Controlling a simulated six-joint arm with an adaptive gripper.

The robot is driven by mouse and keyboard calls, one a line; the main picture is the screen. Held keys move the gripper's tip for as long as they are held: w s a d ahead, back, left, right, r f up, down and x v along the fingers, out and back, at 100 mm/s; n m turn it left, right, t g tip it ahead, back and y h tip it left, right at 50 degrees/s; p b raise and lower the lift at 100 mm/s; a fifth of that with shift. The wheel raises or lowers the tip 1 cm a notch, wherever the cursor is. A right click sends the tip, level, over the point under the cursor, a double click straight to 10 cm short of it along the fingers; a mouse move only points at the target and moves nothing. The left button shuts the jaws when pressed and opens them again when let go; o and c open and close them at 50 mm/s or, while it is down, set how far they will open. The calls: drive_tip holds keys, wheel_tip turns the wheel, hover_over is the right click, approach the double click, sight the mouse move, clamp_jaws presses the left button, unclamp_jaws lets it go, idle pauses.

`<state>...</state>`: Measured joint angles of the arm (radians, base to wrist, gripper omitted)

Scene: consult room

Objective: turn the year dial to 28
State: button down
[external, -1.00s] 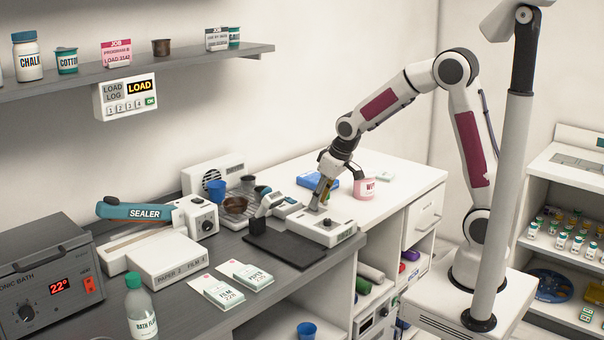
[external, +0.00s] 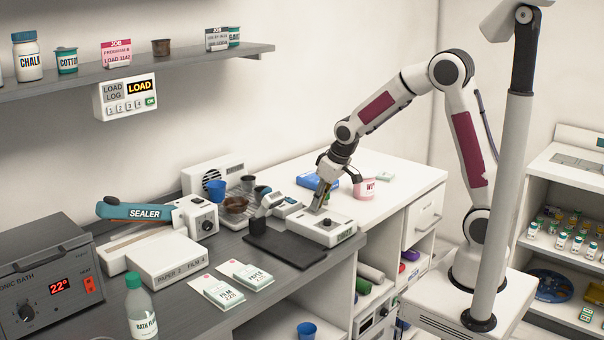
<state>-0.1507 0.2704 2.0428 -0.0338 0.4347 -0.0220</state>
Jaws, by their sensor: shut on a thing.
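The white dial unit (external: 303,231) sits on the bench's right part, with a dark knob (external: 326,223) on top and a small readout (external: 346,236) on its front edge, too small to read. My gripper (external: 317,208) points down onto the top of this unit, behind the dark knob. Its jaws are shut on a dial there, taken as the year dial. The fingers hide that dial, and its number cannot be read.
A black pad (external: 284,245) lies just left of the unit, with a white-handled device (external: 268,204) behind it. The white counter to the right is mostly clear.

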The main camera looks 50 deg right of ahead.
drive_tip(key=shift+a+m+h, duration=0.2)
drive_tip(key=shift+m+h, duration=0.5)
drive_tip(key=shift+m, duration=1.7)
drive_tip(key=shift+a+m+g+h, duration=0.1)
drive_tip(key=shift+m+g+h, duration=0.25)
drive_tip(key=shift+m, duration=0.65)
drive_tip(key=shift+a+m+g+h, duration=0.15)
drive_tip(key=shift+m+h, duration=0.4)
drive_tip(key=shift+m, duration=0.45)
drive_tip(key=shift+w+d, duration=0.1)
drive_tip(key=c, duration=2)
unclamp_jaws()
drive_tip(key=shift+c, duration=0.2)
drive_tip(key=shift+r, duration=0.1)
drive_tip(key=v, duration=0.7)
drive_tip(key=shift+r, duration=0.15)
